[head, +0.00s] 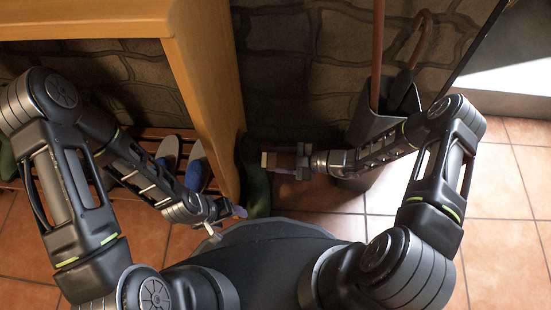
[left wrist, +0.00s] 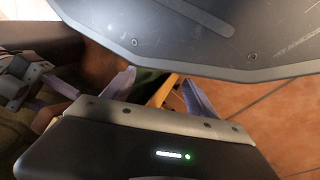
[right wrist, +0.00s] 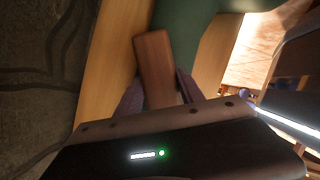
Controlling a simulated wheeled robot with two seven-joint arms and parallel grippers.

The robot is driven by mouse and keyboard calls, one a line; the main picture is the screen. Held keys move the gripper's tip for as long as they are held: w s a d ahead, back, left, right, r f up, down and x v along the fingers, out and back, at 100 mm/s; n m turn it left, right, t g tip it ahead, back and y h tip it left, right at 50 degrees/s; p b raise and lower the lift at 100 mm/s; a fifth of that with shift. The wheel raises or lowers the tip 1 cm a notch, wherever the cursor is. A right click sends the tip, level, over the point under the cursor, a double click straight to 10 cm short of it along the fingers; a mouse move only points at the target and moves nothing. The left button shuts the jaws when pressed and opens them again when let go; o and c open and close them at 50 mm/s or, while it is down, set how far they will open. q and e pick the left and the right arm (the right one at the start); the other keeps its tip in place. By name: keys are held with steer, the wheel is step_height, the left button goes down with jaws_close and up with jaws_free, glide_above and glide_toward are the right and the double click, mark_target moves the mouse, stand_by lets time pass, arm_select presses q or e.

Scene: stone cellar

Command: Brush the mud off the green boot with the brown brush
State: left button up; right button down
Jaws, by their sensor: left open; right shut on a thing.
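The green boot (head: 257,190) stands on the floor just right of the wooden bench's end, dark and shaded in the head view. Its green shaft (right wrist: 186,18) shows in the right wrist view. My right gripper (head: 303,163) is shut on the brown brush (head: 284,161), whose pale bristle end points left at the boot's upper part. The brush (right wrist: 154,62) overlaps the boot in the right wrist view; I cannot tell whether they touch. My left gripper (head: 238,211) is open and empty, low beside the boot. I cannot make out mud.
The wooden bench (head: 205,65) fills the upper left, with slippers (head: 197,167) on a slatted rack below. A dark umbrella stand (head: 372,125) with umbrellas stands by the stone wall, close to my right forearm. Tiled floor (head: 505,215) is clear at right.

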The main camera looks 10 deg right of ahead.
steer(key=shift+r, duration=0.1)
steer(key=shift+a+r+p, duration=0.15)
steer(key=shift+r+p, duration=1.1)
steer(key=shift+r, duration=0.25)
steer(key=shift+f, duration=0.15)
steer(key=shift+f+b, duration=1.25)
steer(key=shift+f, duration=0.15)
steer(key=shift+a+f+b, duration=0.1)
steer(key=shift+f+b, duration=1.15)
steer(key=shift+f, duration=0.3)
